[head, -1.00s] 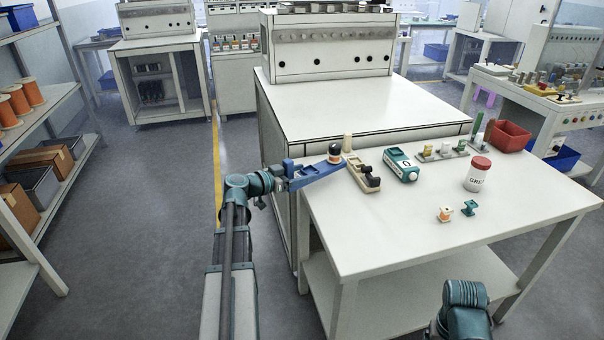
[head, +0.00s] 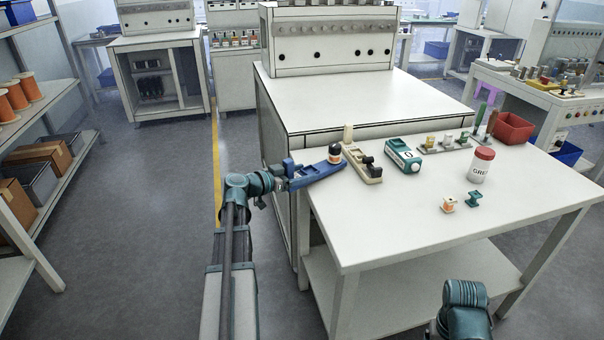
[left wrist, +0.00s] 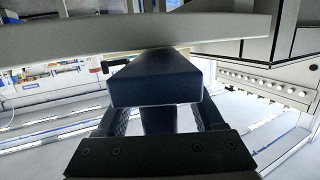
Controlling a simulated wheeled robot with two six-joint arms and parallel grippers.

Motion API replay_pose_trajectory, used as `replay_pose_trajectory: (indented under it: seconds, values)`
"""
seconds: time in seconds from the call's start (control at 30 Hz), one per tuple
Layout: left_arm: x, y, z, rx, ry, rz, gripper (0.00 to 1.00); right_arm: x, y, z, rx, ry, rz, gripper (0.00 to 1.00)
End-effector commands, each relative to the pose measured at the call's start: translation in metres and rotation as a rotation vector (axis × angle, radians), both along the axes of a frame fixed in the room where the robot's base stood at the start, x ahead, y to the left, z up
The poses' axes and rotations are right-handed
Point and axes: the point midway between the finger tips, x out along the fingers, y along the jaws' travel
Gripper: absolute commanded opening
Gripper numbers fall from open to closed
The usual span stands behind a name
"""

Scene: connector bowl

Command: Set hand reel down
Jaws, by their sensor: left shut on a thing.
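The hand reel looks like a long blue piece (head: 316,174) with a dark, rounded part (head: 335,152) near its far end. My left gripper (head: 284,174) is shut on its near end, at the left edge of the white table (head: 400,225). The far end reaches over the table; I cannot tell whether it touches the top. In the left wrist view a dark blue block (left wrist: 155,82), the reel's held end, sits between the fingers, below a pale slab. My right arm shows at the bottom, but its gripper is out of view.
Beside the reel stand a beige block with dark knobs (head: 363,166) and a teal-and-white box (head: 403,155). Further right are a red-capped jar (head: 481,168), two small parts (head: 449,204) (head: 473,199) and a red bin (head: 513,128). The table's front left is clear.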

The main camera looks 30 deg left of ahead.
Motion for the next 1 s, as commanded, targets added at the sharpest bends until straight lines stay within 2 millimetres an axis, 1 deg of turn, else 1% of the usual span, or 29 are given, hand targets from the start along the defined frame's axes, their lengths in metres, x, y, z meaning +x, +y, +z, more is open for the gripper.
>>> replay_pose_trajectory:
  seconds: [0.43,0.47,0.6,0.63,0.87,1.0]
  values:
    - [0.0,0.0,-0.01,-0.001,-0.001,0.0,0.0,0.0,0.0,-0.01,0.0,0.0,0.0,0.82]
    - [0.0,0.0,-0.009,-0.001,-0.001,0.0,0.71,0.0,0.0,-0.009,0.0,0.0,0.0,0.82]
    - [0.0,0.0,-0.009,0.0,-0.001,0.0,0.96,0.0,0.0,-0.009,0.0,0.0,0.0,0.82]
    - [0.0,0.0,-0.009,0.0,-0.001,0.0,1.0,0.0,0.0,-0.009,0.0,0.0,0.0,0.82]
    - [-0.001,0.0,-0.009,0.0,0.001,0.0,1.0,0.0,0.0,-0.009,0.0,0.0,0.0,0.82]
    - [-0.011,0.003,-0.006,0.0,0.0,0.002,1.0,0.0,0.0,-0.006,0.0,0.0,0.0,0.82]
